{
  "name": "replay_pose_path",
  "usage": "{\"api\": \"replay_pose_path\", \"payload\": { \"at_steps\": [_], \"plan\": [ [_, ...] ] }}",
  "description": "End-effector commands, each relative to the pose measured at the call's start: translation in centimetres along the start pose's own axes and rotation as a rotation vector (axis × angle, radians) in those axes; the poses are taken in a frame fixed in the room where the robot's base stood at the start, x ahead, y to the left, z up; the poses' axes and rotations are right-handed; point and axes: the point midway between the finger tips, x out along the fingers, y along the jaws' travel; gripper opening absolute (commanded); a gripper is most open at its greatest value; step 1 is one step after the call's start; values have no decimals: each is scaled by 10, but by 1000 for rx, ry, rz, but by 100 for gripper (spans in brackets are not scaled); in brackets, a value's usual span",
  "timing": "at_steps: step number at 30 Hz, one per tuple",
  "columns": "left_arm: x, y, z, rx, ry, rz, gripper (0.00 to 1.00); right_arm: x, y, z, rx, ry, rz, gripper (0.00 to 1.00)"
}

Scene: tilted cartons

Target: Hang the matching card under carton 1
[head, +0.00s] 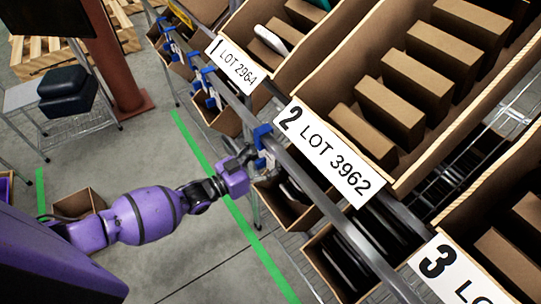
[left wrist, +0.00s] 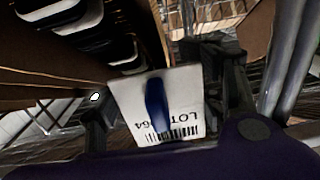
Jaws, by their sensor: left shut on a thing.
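Carton 1 (head: 299,64) is the tilted carton at the upper middle of the head view. Its white label (head: 236,66) reads "1 LOT 2964". My left gripper (head: 247,165) is at the rail below the label of carton 2, to the lower right of carton 1's label. In the left wrist view the gripper (left wrist: 165,100) is shut on a white card (left wrist: 184,92) with a barcode. The card's print is upside down and reads "LOT" and "64"; a blue clip or hook (left wrist: 156,97) hides the middle. My right gripper is not in view.
Carton 2 (head: 372,193), labelled "LOT 3962", and carton 3, with its label (head: 450,270), lie to the right along a grey rail (head: 338,215). Blue hooks (head: 209,86) hang from the rail below carton 1. Small bins (head: 318,265) stand below.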

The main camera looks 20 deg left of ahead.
Motion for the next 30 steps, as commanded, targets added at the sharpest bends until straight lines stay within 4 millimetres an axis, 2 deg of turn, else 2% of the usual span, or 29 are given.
{"api": "replay_pose_path", "payload": {
  "at_steps": [7, 8, 14, 25, 30],
  "plan": [
    [0, 0, -1, 0, 1, 0, 32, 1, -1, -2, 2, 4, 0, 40],
    [0, 0, -1, 0, 1, 0, 60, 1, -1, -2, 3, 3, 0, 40],
    [0, 0, 0, 0, 1, 0, 85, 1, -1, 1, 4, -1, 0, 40],
    [-3, 0, 0, 0, -1, 0, 85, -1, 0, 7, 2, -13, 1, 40],
    [-24, -1, 1, 0, -4, -2, 85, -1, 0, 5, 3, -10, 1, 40]
  ]
}}
